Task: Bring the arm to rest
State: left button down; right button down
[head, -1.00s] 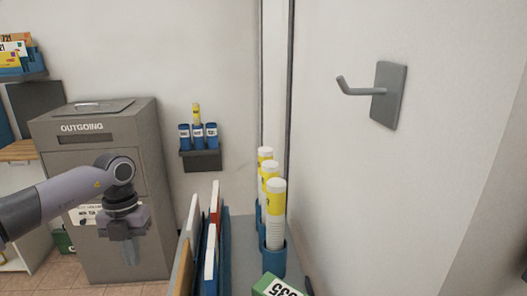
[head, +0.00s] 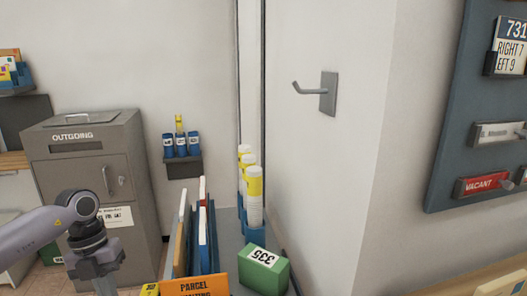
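My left arm comes in from the left edge of the head view, in front of the grey OUTGOING box (head: 100,180). Its wrist points down, and the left gripper (head: 104,286) is at the bottom edge, with its fingertips partly cut off. Whether its fingers are open or shut does not show clearly. I see nothing held in the part that shows. My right arm and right gripper are not in view.
A grey surface ahead bears upright flat mail in a rack (head: 202,245), white-and-yellow tubes (head: 254,190) and a green box (head: 263,270) marked 335. An orange PARCEL sign (head: 192,285) stands in front. A wall hook (head: 327,93) and a dark board (head: 465,110) are at right.

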pick_arm(q)
jog(key=s+a+f+n+t+h, duration=0.2)
jog(key=s+a+f+n+h, duration=0.3)
jog(key=s+a, duration=0.55)
jog(key=w+d+r+n+t+h, duration=0.2)
jog(key=w+r+n+t+h, duration=0.2)
jog(key=w+r+t, duration=1.1)
jog(key=w+a+r+n+t+y, duration=0.3)
jog(key=a+r+n+t+y, duration=0.15)
jog(key=a+n+y, duration=0.3)
jog(key=a+f+n+g+y, duration=0.3)
jog(key=a+f+n+y, duration=0.2)
jog(key=a+n+y, duration=0.5)
jog(key=s+d+f+n+g+h, duration=0.1)
jog(key=s+d+f+g+h, duration=0.3)
jog(key=d+f, duration=0.6)
jog(key=s+d+f+t+h, duration=0.1)
jog(key=s+d+f+h, duration=0.1)
jog(key=s+d+f, duration=0.75)
jog(key=s+d+f+n+g+h, duration=0.1)
jog(key=s+d+f, duration=0.4)
jog(key=s+d, duration=0.2)
jog(key=s+d+f+n+g+h, duration=0.2)
jog(key=s+d+f, duration=0.3)
jog(key=d, duration=0.5)
jog(key=shift+s+d+f, duration=0.25)
jog(key=shift+s+f, duration=0.15)
jog(key=shift+s, duration=0.65)
